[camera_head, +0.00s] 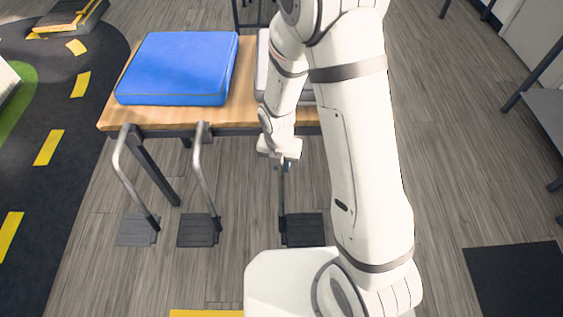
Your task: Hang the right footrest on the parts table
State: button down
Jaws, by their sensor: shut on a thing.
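The parts table (222,118) is a wooden-topped table with dark legs at the upper left of the view. My gripper (285,163) is just in front of its front edge, shut on a footrest (304,231) with a thin upright tube and a dark footplate below. The top of this footrest is hidden by my gripper, so I cannot tell whether it touches the table. Two other footrests, with bent silver tubes and dark plates, are at the front edge: one at the left (123,172) and one nearer the middle (203,176).
A blue cushion (180,68) lies on the table, with a grey item (262,68) right of it, partly behind my arm. A dark mat (518,288) lies at lower right, and a grey shelf (548,115) stands at right. Wooden floor between is clear.

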jog(key=shift+f, duration=0.1)
jog(key=c, duration=1.2)
grip_release()
jog(key=shift+o, duration=0.2)
jog(key=r, duration=0.8)
jog(key=shift+a+p, duration=0.2)
jog(key=shift+p, duration=0.2)
jog(key=s+d+r+m+t+p, duration=0.1)
jog(key=s+d+r+m, duration=0.3)
jog(key=r+m, duration=0.3)
jog(key=s+d+r+m, duration=0.4)
jog(key=r+m, duration=0.3)
jog(key=m, duration=0.7)
jog(key=s+d+r+m+t+p, duration=0.1)
jog(key=s+d+r+m, duration=0.3)
jog(key=r+m, duration=0.4)
jog(key=m, duration=0.3)
jog(key=shift+s+d+m+t+y+p, duration=0.15)
jog(key=shift+d+m+t+y+p, duration=0.15)
jog(key=shift+d+p, duration=0.1)
